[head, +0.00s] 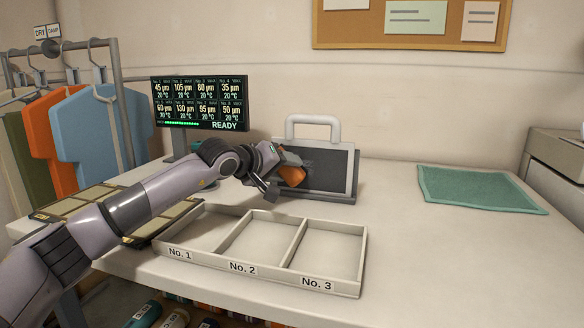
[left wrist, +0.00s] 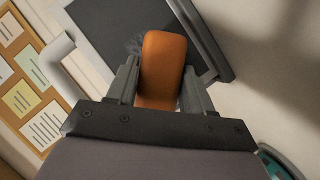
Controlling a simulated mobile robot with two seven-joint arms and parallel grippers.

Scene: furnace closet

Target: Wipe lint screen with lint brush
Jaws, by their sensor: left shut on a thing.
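The lint screen (head: 328,168) is a dark panel in a grey frame with a light handle on top. It stands tilted back on the table behind the tray. My left gripper (head: 278,178) is shut on the orange lint brush (head: 292,176) in front of the screen's left part. In the left wrist view the brush (left wrist: 162,68) sits between the two fingers of the gripper (left wrist: 160,92), with the dark screen (left wrist: 110,30) behind it. A greyish lint patch shows on the screen beside the brush. I cannot tell whether the brush touches the screen. My right gripper is not in view.
An empty three-compartment tray (head: 290,268), labelled No. 1 to No. 3, lies in front. A display (head: 200,102) reading READY stands behind my left arm. A green cloth (head: 478,188) lies at the right. Shirts (head: 90,135) hang at the left. The table right of the tray is clear.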

